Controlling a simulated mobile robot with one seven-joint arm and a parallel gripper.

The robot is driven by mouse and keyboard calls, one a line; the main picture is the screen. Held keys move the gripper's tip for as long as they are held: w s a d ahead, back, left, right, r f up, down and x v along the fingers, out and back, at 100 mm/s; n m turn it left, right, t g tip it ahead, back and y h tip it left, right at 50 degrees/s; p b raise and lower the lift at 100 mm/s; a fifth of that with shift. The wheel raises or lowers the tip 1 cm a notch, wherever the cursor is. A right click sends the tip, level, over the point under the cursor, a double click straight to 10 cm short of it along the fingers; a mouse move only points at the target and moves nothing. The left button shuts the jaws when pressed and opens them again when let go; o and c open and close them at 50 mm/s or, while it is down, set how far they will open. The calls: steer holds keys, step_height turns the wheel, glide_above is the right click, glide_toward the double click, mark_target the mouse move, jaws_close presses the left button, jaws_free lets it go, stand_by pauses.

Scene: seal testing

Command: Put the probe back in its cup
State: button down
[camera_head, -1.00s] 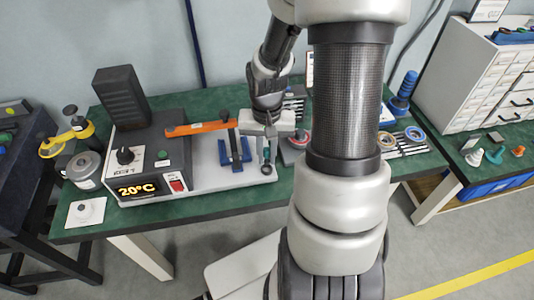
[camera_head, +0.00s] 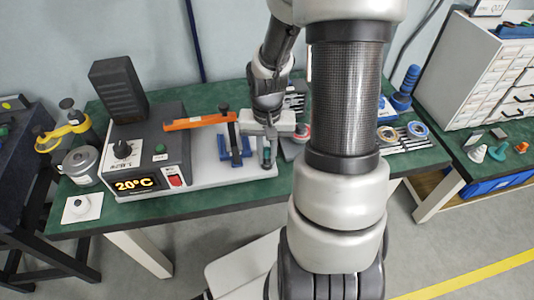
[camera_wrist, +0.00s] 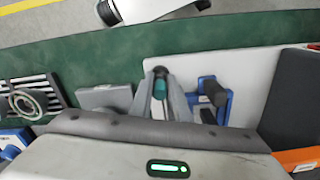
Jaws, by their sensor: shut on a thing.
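My gripper (camera_head: 267,153) is shut on the probe (camera_wrist: 160,88), a small piece with a teal-green body and dark end, held between the two grey fingers. In the head view the gripper points down over the right front end of the pale bench plate (camera_head: 205,160). The probe's lower end is at the small dark cup on that plate, which is largely hidden by the fingers and probe. I cannot tell whether the probe is inside the cup or just above it.
A blue stand with a dark post (camera_head: 235,150) is close left of my gripper. An orange bar (camera_head: 197,121) lies behind it, near the heater unit (camera_head: 145,150) reading 20°C. A grey block with a red knob (camera_head: 298,138) stands close right. Green tabletop is free in front.

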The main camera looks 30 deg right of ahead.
steer(key=shift+f, duration=0.2)
steer(key=c, duration=1.6)
jaws_free()
steer(key=shift+r, duration=0.15)
step_height(320, 180, up, 8)
steer(key=p, duration=0.6)
